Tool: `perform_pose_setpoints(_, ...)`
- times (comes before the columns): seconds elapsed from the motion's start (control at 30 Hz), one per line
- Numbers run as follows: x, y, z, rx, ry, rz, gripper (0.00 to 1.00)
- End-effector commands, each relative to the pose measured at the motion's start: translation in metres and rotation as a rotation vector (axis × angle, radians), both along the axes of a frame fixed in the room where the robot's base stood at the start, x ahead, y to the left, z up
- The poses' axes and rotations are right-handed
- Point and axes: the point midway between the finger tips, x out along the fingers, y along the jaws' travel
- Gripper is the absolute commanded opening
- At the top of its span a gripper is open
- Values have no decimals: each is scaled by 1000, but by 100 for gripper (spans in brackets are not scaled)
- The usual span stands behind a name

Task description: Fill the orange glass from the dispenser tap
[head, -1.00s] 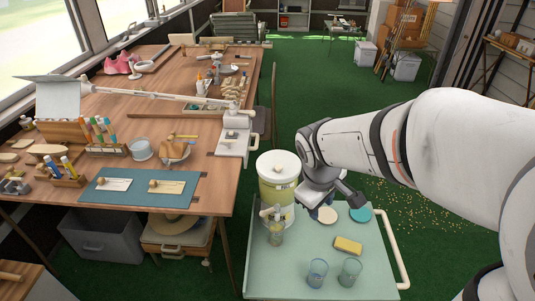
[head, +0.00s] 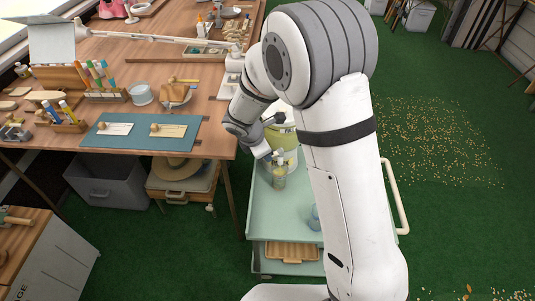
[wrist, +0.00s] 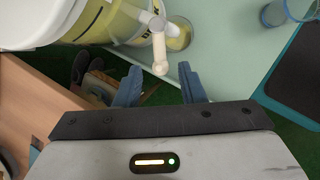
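The dispenser (head: 284,139), cream-lidded with yellow-green contents, stands on the cart, partly hidden by my arm. Its pale tap (wrist: 158,40) shows in the wrist view, with a round-ended lever pointing toward my gripper. A clear glass with a yellowish tint (head: 279,178) stands below the tap; it also shows in the wrist view (wrist: 178,34). I cannot tell whether its colour is orange or whether it holds liquid. My gripper (wrist: 160,76) is open, its fingertips either side of and just short of the lever end; I see no contact.
A blue glass (head: 314,217) stands further forward on the pale green cart (head: 262,222); my arm hides the cart's right part. A wooden workbench (head: 215,150) with a blue mat (head: 140,132) is close on the left. Green floor lies right.

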Motion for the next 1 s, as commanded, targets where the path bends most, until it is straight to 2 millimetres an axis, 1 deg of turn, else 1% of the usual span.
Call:
perform_pose_setpoints(0.03, 3, -3, -9, -2, 1, 0, 36)
perform_pose_setpoints(0.2, 8, -7, -21, 0, 0, -2, 36)
perform_pose_setpoints(0.5, 9, -7, -23, 1, 0, -3, 36)
perform_pose_setpoints(0.57, 9, -7, -23, 1, 0, -3, 32)
perform_pose_setpoints(0.93, 9, -8, -23, 1, 0, -4, 2)
perform_pose_setpoints(1.0, 9, -8, -23, 1, 0, -4, 0)
